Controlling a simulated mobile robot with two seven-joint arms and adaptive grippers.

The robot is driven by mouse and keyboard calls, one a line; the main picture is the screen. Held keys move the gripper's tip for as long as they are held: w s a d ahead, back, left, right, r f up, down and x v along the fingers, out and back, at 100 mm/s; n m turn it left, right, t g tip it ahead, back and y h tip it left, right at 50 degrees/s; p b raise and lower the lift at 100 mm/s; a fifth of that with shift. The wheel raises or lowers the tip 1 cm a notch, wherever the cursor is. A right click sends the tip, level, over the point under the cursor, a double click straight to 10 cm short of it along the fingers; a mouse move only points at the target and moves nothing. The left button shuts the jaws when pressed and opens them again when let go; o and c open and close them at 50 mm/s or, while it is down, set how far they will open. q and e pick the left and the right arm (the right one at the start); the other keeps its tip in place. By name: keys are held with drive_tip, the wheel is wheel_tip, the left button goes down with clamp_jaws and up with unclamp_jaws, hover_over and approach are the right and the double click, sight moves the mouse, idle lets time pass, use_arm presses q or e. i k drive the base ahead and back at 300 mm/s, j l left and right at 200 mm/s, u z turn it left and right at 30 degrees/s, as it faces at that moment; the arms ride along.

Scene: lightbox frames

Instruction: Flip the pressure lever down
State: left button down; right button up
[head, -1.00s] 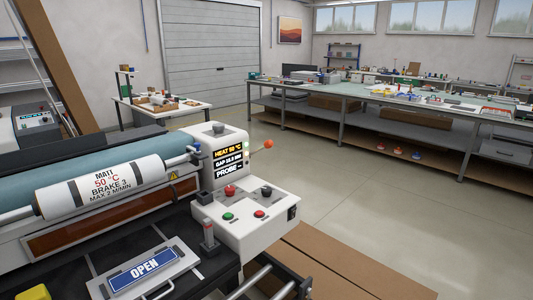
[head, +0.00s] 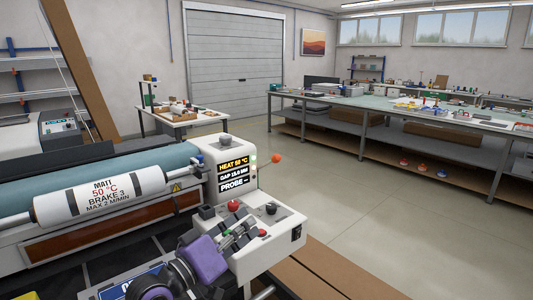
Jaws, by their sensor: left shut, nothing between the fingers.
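The laminating machine's end housing (head: 217,150) carries a display reading HEAT 50 °C, a GAP line and PROBE. A lever with an orange ball knob (head: 276,158) sticks out from the right side of this housing, the knob level with the display. My left gripper (head: 243,230) is shut and empty, over the front control box (head: 275,245), lower and nearer than the knob and apart from it. The gripper hides part of the control box, including the green button. My right gripper is out of view.
A red knob (head: 234,206) and a black knob (head: 271,209) stand on the control box near my gripper. The roller labelled MATT (head: 103,198) lies to the left. Open floor (head: 345,220) stretches right of the machine, towards a long workbench (head: 370,108).

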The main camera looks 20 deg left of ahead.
sight(275, 158)
drive_tip(key=i+j, duration=0.2)
drive_tip(key=i, duration=0.25)
drive_tip(key=i+j, duration=0.25)
drive_tip(key=i, duration=0.15)
drive_tip(key=i+j, duration=0.2)
drive_tip(key=i, duration=0.25)
